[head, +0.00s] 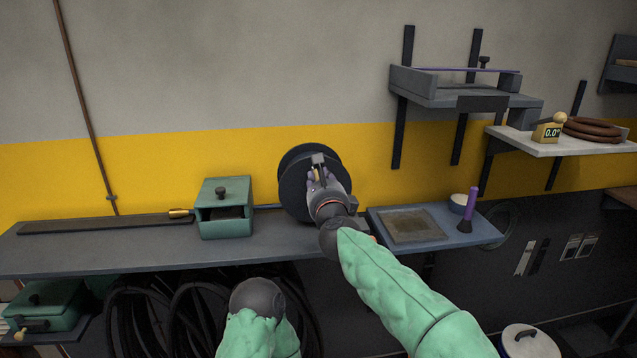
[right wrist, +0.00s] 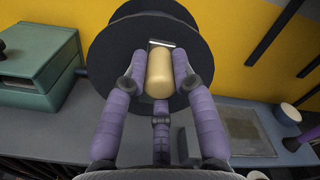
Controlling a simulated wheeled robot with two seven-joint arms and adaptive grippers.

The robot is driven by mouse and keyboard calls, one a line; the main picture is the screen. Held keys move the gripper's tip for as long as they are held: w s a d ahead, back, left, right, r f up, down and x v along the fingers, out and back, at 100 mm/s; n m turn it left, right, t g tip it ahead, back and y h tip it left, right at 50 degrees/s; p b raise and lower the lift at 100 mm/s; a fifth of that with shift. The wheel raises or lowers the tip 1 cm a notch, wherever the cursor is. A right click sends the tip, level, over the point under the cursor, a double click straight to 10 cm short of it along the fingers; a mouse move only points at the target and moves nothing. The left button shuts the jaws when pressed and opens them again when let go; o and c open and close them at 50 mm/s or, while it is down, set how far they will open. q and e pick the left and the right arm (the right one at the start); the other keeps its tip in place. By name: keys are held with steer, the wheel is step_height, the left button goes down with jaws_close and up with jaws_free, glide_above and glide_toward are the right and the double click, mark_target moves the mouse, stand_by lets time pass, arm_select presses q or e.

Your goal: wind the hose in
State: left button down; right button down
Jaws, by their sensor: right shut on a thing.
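A dark reel (head: 294,180) with round flanges stands upright on the grey bench and fills the top of the right wrist view (right wrist: 150,22). My right gripper (head: 317,176) is in front of it, its purple fingers shut around the reel's pale wooden crank handle (right wrist: 159,72). A thin dark hose (head: 266,206) shows between the reel and a green box (head: 224,190) with an opening in its front. A brass nozzle (head: 180,213) lies left of the box. Of my left arm only a green sleeve and dark joint show; its gripper is out of sight.
A grey shelf (head: 30,259) forms the bench. A blue tray (head: 470,236) with a flat pad, a purple brush (head: 469,208) and a small pot is right of the reel. Wall shelves hang upper right, one holding a yellow gauge (head: 547,132). Black hose coils (head: 140,320) hang below.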

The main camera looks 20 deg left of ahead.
steer(key=shift+d+f, duration=0.1)
steer(key=c, duration=1)
jaws_free()
steer(key=shift+w, duration=0.1)
steer(key=v, duration=1.2)
